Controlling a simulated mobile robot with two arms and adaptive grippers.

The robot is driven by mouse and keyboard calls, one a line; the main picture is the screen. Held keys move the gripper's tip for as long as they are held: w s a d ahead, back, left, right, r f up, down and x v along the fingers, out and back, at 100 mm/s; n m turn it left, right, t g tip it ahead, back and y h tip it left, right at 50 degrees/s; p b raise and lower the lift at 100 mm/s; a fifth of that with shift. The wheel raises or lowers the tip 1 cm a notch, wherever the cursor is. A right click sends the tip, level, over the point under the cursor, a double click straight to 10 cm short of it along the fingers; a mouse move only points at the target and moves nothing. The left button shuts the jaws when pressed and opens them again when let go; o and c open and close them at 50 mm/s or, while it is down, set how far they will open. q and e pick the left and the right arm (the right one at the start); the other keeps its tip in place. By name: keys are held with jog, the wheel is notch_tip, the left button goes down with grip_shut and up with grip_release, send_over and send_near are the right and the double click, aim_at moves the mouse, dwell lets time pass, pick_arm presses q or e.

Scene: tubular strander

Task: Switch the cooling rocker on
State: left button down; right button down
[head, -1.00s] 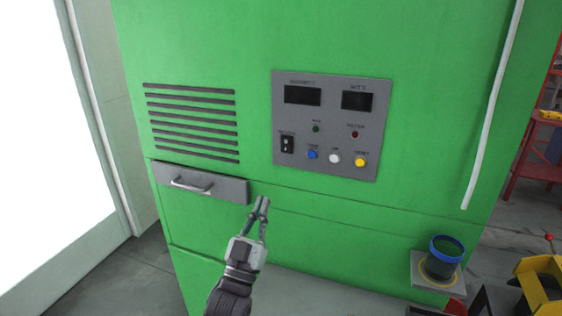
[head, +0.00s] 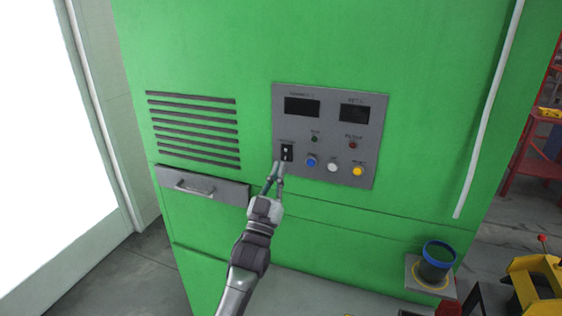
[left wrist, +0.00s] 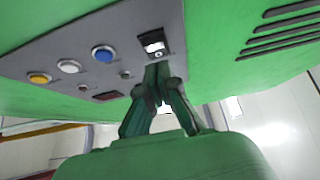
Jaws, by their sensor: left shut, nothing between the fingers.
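The cooling rocker (head: 287,152) is a small black switch with a light mark, at the lower left of the grey control panel (head: 340,100) on the green cabinet. It also shows in the left wrist view (left wrist: 153,44), just beyond the fingertips. My left gripper (head: 277,166) is shut and empty, with its tips just below the rocker. In the left wrist view the gripper (left wrist: 157,72) points at the panel by the rocker's near edge. I cannot tell whether the tips touch it. My right gripper is not in view.
Blue (head: 311,162), white (head: 333,167) and yellow (head: 358,171) buttons sit right of the rocker. Two dark displays and two small lamps are above. A drawer with a handle (head: 194,190) is at lower left. A blue-rimmed cup (head: 437,262) stands on a shelf at lower right.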

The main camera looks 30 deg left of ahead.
pick_arm(q)
jog(key=shift+w+a+f, duration=0.1)
jog(key=shift+w+a, duration=0.05)
jog(key=shift+w, duration=0.4)
jog(key=shift+w+a+f, duration=0.1)
jog(key=shift+w+a, duration=0.05)
jog(key=shift+w, duration=0.4)
